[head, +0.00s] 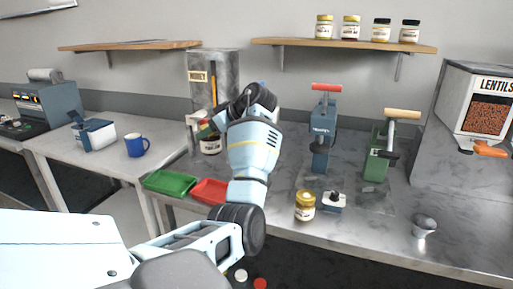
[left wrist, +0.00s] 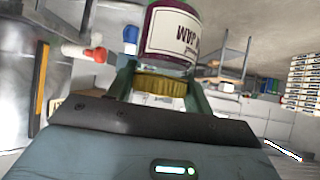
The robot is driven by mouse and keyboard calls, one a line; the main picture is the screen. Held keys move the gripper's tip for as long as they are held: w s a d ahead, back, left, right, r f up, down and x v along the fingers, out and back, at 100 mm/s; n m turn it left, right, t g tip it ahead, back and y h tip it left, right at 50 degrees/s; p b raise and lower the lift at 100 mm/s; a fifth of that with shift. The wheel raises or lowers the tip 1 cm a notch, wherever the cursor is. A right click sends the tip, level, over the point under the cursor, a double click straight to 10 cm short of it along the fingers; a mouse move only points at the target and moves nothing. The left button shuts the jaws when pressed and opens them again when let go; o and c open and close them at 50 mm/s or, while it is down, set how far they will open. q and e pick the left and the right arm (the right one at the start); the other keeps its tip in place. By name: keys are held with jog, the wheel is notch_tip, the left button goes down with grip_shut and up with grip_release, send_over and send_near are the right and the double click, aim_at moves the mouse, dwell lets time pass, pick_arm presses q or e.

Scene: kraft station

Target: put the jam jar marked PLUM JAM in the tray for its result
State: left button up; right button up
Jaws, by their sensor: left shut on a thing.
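My left gripper (left wrist: 165,95) is shut on a jam jar (left wrist: 172,35) with a gold lid, dark purple content and a white label. The label appears upside down in the left wrist view; "JAM" is readable and the word before it is cut off. In the head view my left gripper (head: 208,128) is in front of the dispenser, above the back of the bench and mostly hidden by my own wrist. A green tray (head: 170,182) and a red tray (head: 210,191) lie side by side at the bench's left front. My right gripper is not in view.
A yellow-lidded jar (head: 305,206) stands beside a small device (head: 334,202) at the front. Behind are a blue press (head: 322,135) and a green press (head: 378,155). A grey dispenser (head: 225,70) stands at the back; a lentils dispenser (head: 485,110) is at right. A blue mug (head: 136,146) is left.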

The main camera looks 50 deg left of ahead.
pick_arm(q)
jog(key=s+a+r, duration=0.4)
jog(key=s+a, duration=0.1)
jog(key=w+d+f+m+t+h, duration=0.2)
jog(key=w+d+f+m+t, duration=0.3)
jog(key=d+m+t, duration=0.3)
jog(key=w+d+f+m+t+h, duration=0.1)
jog(key=w+d+f+m+t, duration=0.5)
jog(key=d, duration=0.5)
jog(key=s+d+f+m+h, duration=0.1)
jog(key=d+f+m+h, duration=0.1)
jog(key=d, duration=0.8)
jog(key=s+d+f+m+t+h, duration=0.1)
jog(key=d+f+m+h, duration=0.1)
jog(key=d, duration=0.8)
jog(key=s+d+f+m+t+h, duration=0.1)
jog(key=d+f+m+h, duration=0.2)
jog(key=d, duration=0.7)
jog(key=shift+s+d+f+m, duration=0.15)
jog(key=shift+d+f+m, duration=0.2)
jog(key=shift+f+m, duration=0.55)
jog(key=shift+r, duration=0.2)
